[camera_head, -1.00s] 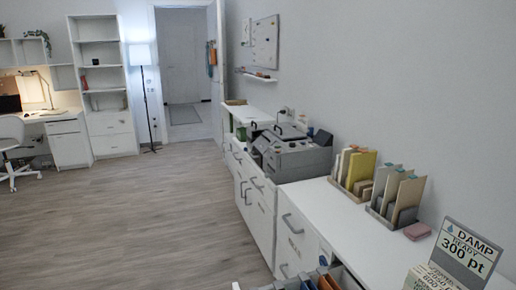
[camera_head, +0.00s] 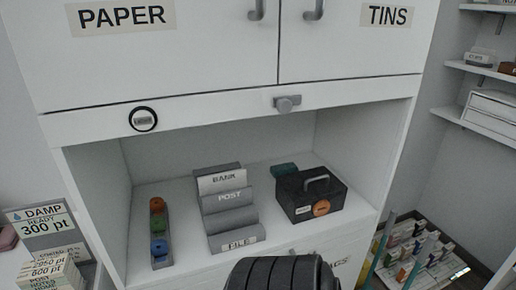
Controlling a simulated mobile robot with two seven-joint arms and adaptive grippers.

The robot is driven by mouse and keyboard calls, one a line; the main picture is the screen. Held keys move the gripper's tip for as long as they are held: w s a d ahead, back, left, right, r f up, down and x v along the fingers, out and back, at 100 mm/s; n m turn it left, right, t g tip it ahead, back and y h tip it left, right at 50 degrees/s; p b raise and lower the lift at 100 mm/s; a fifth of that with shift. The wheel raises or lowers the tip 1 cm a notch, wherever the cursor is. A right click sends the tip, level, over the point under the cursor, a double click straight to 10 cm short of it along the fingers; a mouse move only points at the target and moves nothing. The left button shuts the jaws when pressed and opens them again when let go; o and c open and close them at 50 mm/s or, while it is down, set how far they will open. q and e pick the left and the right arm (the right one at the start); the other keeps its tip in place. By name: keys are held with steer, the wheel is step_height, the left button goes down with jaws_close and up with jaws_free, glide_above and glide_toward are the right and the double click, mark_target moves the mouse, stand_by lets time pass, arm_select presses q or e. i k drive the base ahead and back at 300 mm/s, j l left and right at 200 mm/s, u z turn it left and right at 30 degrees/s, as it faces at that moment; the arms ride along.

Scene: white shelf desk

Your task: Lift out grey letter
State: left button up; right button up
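No letter can be picked out in the head view. A grey stepped rack (camera_head: 230,224) stands on the white shelf inside the open niche. Its tiers are labelled BANK, POST and FILE from back to front. The insides of its slots are hidden or too small to tell.
A black box with a handle (camera_head: 308,196) stands right of the rack, with a dark green object (camera_head: 284,169) behind it. A tray with coloured rolls (camera_head: 159,232) is at left. Cabinet doors labelled PAPER (camera_head: 121,16) and TINS hang above. A DAMP sign (camera_head: 44,221) is far left.

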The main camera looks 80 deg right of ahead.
mark_target(227, 201)
steer(key=z, duration=2.25)
steer(key=i+l+u, duration=0.1)
steer(key=u, duration=0.25)
steer(key=l+u, duration=0.15)
steer(key=u, duration=0.2)
steer(key=i+l+u, duration=0.1)
steer(key=u, duration=0.25)
steer(key=j+u, duration=0.1)
steer(key=u, duration=0.25)
steer(key=i+j+u, duration=0.1)
steer(key=u, duration=0.25)
steer(key=k+l+z, duration=0.15)
steer(key=l+z, duration=0.25)
